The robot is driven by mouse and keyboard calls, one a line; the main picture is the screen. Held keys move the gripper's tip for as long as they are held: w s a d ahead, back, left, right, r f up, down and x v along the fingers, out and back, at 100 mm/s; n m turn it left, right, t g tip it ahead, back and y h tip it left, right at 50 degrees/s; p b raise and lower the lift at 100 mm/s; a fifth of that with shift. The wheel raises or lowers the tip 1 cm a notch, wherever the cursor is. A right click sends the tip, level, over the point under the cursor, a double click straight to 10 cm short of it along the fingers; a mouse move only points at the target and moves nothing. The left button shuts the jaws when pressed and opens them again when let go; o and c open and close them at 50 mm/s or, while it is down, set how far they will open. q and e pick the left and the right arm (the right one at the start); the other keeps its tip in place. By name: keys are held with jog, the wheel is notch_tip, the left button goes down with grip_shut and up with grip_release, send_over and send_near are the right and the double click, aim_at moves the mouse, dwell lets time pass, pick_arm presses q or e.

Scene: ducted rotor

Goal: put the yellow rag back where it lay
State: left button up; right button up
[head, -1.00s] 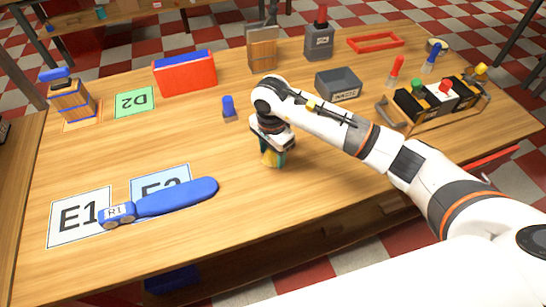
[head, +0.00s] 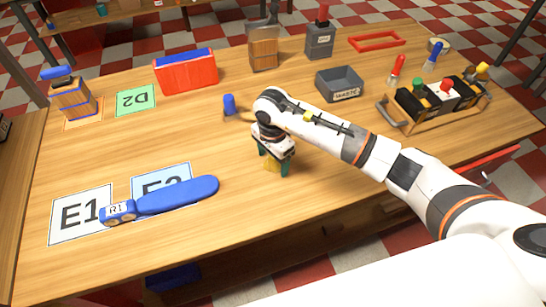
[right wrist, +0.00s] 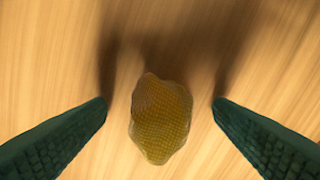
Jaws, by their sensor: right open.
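The yellow rag (right wrist: 160,118) lies crumpled on the wooden table, between the two green fingers of my right gripper in the right wrist view. Bare table shows on both sides of it, and neither finger touches it. In the head view the rag (head: 271,165) shows as a small yellow patch under my right gripper (head: 273,166), partly hidden by the fingers. My right gripper is open and points down. My left gripper is not in view.
A blue-handled tool tagged R1 (head: 175,198) lies across cards E1 (head: 80,212) and E2 (head: 158,176). A small blue-topped block (head: 230,106) stands behind my gripper. A grey bin (head: 340,84) and a tool caddy (head: 410,126) stand to the right. The front middle is clear.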

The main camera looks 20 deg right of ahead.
jog(key=shift+r, duration=0.65)
notch_tip(320, 180, up, 11)
jog(key=b, duration=0.1)
jog(key=shift+b, duration=0.35)
jog(key=shift+a, duration=0.1)
